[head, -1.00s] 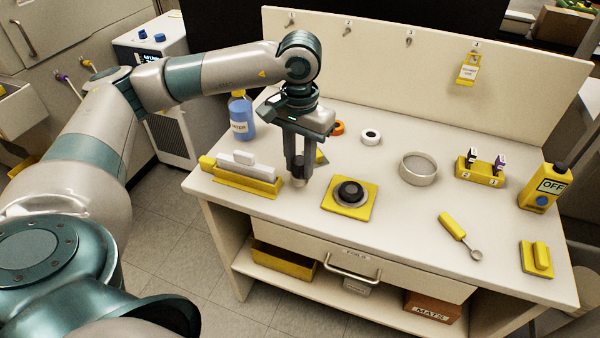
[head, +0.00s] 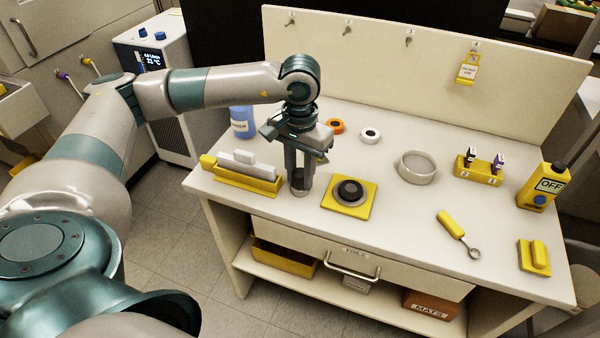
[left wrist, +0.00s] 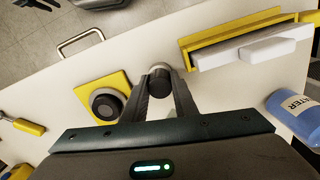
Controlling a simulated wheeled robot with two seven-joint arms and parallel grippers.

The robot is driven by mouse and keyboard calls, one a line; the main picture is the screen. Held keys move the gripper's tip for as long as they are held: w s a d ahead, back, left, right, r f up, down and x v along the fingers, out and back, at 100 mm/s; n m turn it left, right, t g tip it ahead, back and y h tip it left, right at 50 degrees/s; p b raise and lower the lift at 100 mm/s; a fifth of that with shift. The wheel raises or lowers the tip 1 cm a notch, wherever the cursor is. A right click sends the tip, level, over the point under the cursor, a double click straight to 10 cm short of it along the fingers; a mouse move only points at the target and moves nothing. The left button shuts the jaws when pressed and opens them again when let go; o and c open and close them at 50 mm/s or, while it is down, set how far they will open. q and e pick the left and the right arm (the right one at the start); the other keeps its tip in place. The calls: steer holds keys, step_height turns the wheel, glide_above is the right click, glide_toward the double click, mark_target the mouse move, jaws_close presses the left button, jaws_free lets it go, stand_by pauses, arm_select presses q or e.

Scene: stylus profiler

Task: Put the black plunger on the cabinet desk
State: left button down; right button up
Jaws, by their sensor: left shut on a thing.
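My left gripper (head: 299,184) points down over the left part of the cabinet desk (head: 395,215). It is shut on a small dark cylinder with a greyish lower end, which looks like the black plunger (head: 299,177). The plunger also shows between the fingertips in the left wrist view (left wrist: 160,76). It is upright, at or very close to the desk top; I cannot tell whether it touches. The fingers partly hide it.
A yellow mat with a black round knob (head: 350,191) lies just right of the gripper. A yellow tray with a white block (head: 247,175) is just left. A blue bottle (head: 242,122) stands behind. A round sieve (head: 417,168) and a yellow-handled spoon (head: 452,224) are farther right.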

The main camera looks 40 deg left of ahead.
mark_target(301, 171)
arm_select(q)
steer(key=shift+f, duration=0.1)
steer(key=c, duration=1.4)
jaws_free()
arm_select(e)
steer(key=shift+s+a+r, duration=0.1)
steer(key=shift+s+r, duration=0.15)
steer(key=shift+s, duration=0.25)
steer(key=shift+w, duration=0.1)
arm_select(q)
steer(key=shift+r, duration=0.2)
step_height(301, 171, up, 3)
steer(key=shift+w+r+b, duration=0.1)
steer(key=shift+r+b, duration=0.05)
steer(key=shift+b, duration=0.2)
step_height(301, 171, up, 9)
steer(key=shift+f+b, duration=0.2)
steer(key=shift+b, duration=0.25)
arm_select(e)
steer(key=shift+w+r, duration=0.3)
steer(key=shift+r, duration=0.25)
steer(key=shift+w+r, duration=0.25)
steer(key=shift+r, duration=0.25)
